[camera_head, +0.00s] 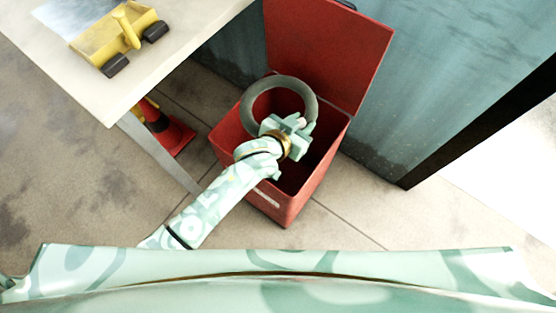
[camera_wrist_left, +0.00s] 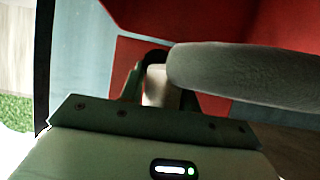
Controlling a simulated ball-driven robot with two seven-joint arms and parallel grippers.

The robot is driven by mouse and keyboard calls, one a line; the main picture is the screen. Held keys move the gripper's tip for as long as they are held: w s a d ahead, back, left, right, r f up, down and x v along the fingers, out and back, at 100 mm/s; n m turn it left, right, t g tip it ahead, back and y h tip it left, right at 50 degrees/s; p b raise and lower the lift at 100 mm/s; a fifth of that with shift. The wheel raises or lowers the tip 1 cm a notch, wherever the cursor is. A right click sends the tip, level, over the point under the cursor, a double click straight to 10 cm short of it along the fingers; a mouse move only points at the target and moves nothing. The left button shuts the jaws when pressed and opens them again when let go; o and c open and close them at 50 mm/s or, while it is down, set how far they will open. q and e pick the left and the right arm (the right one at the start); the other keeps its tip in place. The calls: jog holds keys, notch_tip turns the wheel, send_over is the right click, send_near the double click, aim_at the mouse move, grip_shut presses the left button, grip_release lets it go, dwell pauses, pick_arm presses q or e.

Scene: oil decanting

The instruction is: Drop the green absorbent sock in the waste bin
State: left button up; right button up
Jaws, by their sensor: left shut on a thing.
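The absorbent sock (camera_head: 262,88) is a grey-green ring in the head view. My left gripper (camera_head: 303,124) is shut on the right side of the ring and holds it over the open top of the red waste bin (camera_head: 292,208). The bin's red lid (camera_head: 330,50) stands open at the back. In the left wrist view the sock (camera_wrist_left: 245,75) runs from the jaws (camera_wrist_left: 158,85) to the right, with red bin surfaces behind it. The part of the sock between the jaws is hidden. My right gripper is in neither view.
A pale table (camera_head: 50,45) stands at the upper left and bears a yellow toy-like cart (camera_head: 120,35). A red and black cone (camera_head: 168,135) stands under its edge. A blue-grey wall (camera_head: 405,100) is behind the bin. The floor in front of the bin is clear.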

pick_arm(q)
jog(key=o, duration=1.2)
jog(key=shift+o, duration=0.2)
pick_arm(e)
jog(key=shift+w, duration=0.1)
pick_arm(q)
jog(key=p+v, duration=0.8)
jog(key=v, duration=0.8)
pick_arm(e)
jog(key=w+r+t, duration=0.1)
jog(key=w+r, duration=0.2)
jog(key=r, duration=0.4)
pick_arm(q)
jog(key=shift+s, duration=0.15)
